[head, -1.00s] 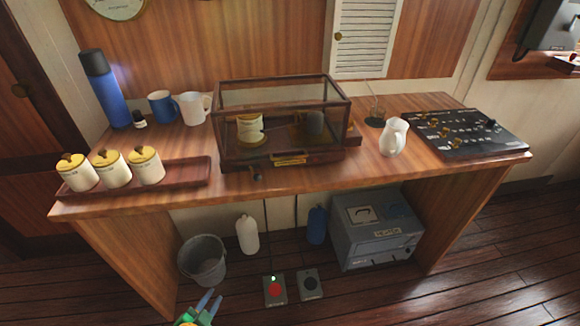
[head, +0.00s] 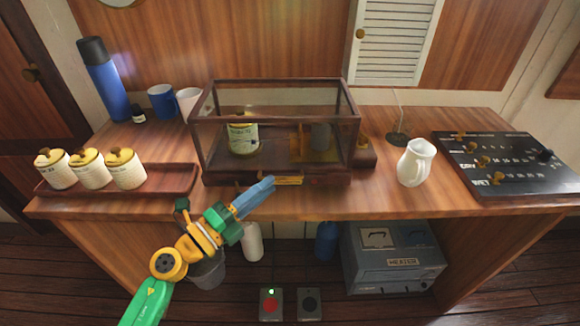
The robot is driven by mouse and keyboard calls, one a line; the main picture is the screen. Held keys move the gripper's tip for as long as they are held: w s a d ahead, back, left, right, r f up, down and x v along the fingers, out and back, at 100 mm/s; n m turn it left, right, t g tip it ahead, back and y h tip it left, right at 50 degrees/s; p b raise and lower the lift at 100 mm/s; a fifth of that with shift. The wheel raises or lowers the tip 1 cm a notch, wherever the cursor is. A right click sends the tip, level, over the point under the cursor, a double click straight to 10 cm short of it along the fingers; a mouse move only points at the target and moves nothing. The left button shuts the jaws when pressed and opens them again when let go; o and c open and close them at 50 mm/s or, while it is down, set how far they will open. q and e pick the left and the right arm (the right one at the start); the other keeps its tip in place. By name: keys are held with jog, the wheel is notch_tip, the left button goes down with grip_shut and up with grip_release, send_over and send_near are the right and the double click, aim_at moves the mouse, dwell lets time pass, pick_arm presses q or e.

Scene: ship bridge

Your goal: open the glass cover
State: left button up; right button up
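The glass cover (head: 280,98) is a dark wood-framed glass case on the desk, and it looks closed over its wooden base. A cream jar with a yellow lid (head: 243,138) and a brass-coloured piece with a grey part (head: 318,138) show inside it. A brass plate (head: 288,181) is on the front of the base. My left gripper (head: 266,186) is at the front lower edge of the case, by the brass plate. Its blue fingers overlap in this view, so I cannot tell their gap or whether they touch. My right gripper is not in view.
A tray with three lidded jars (head: 170,183) stands left; a blue flask (head: 104,80) and mugs (head: 162,102) are behind. A white jug (head: 415,163) and a black control panel (head: 510,165) are right. A grey heater box (head: 395,262) sits under the desk.

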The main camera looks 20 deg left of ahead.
aim_at(277, 178)
pick_arm(q)
jog(key=x, duration=0.4)
jog(key=shift+w+d+p, duration=0.15)
jog(key=shift+d+p, duration=0.05)
jog(key=shift+p, duration=0.1)
jog(key=shift+a, duration=0.15)
grip_shut()
jog(key=shift+r, duration=0.15)
dwell(0.8)
